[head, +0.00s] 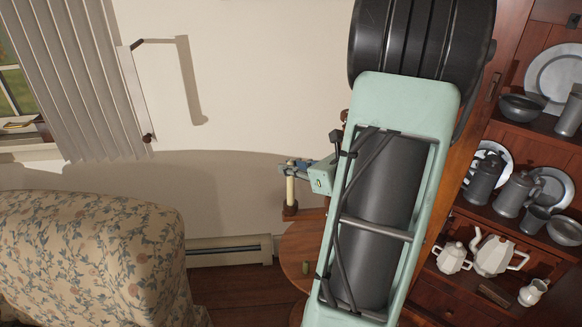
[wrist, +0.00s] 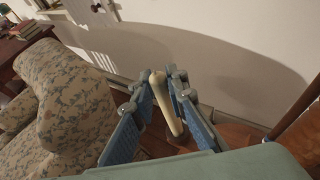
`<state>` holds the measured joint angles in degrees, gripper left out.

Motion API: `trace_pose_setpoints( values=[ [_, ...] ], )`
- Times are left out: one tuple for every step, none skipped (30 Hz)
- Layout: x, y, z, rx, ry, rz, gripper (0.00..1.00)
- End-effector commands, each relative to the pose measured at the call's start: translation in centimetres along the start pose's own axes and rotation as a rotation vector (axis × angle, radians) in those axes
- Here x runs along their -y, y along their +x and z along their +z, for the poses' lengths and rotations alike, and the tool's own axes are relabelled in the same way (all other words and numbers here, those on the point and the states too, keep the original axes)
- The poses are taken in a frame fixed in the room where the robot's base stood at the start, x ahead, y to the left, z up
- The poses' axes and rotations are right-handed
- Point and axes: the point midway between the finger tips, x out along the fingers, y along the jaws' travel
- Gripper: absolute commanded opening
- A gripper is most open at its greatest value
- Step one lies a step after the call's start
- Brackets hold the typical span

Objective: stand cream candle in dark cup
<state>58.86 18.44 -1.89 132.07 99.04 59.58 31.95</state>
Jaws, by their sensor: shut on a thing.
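The cream candle (head: 290,190) is upright in the head view, below my gripper (head: 293,168). My gripper is shut on the candle near its top. In the wrist view the candle (wrist: 166,100) stands between the two blue-padded fingers of my gripper (wrist: 162,86), slightly tilted in the picture. A small dark brown cup (head: 290,209) is directly under the candle at the left edge of the round wooden table. The candle's lower end meets the cup in the head view; I cannot tell how deep it sits inside.
The round wooden table (head: 300,247) is partly hidden behind my arm. A small green object (head: 306,267) is on it. A floral armchair (head: 90,250) stands at left. Wooden shelves with pewter jugs (head: 484,178) and white teapots (head: 495,255) are at right. A baseboard heater (head: 225,250) runs along the wall.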

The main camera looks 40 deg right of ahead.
Motion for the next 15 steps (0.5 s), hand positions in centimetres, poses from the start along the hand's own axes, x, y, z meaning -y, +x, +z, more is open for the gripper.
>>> trace_pose_setpoints(
  values=[
    [0.0,0.07,-0.14,0.0,0.0,0.0,0.0],
    [0.0,0.08,-0.18,0.0,0.0,0.0,0.0],
    [0.0,0.11,-0.23,0.0,0.0,0.0,0.0],
    [0.0,0.12,-0.28,0.0,0.0,0.0,0.0],
    [0.0,0.14,-0.32,0.0,0.0,0.0,0.0],
    [0.0,0.16,-0.37,0.0,0.0,0.0,0.0],
    [0.0,0.18,-0.41,0.0,0.0,0.0,0.0],
    [0.0,0.19,-0.46,0.0,0.0,0.0,0.0],
    [0.01,0.22,-0.51,0.0,0.0,0.0,0.0],
    [0.0,0.23,-0.56,0.0,0.0,0.0,0.0],
    [0.0,0.25,-0.6,0.0,0.0,0.0,0.0],
    [0.01,0.27,-0.65,0.0,0.0,0.0,0.0],
    [0.01,0.29,-0.69,0.0,0.0,0.0,0.0],
    [0.01,0.31,-0.73,0.0,0.0,0.0,0.0],
    [0.01,0.33,-0.79,0.0,0.0,0.0,0.0]
  ],
)
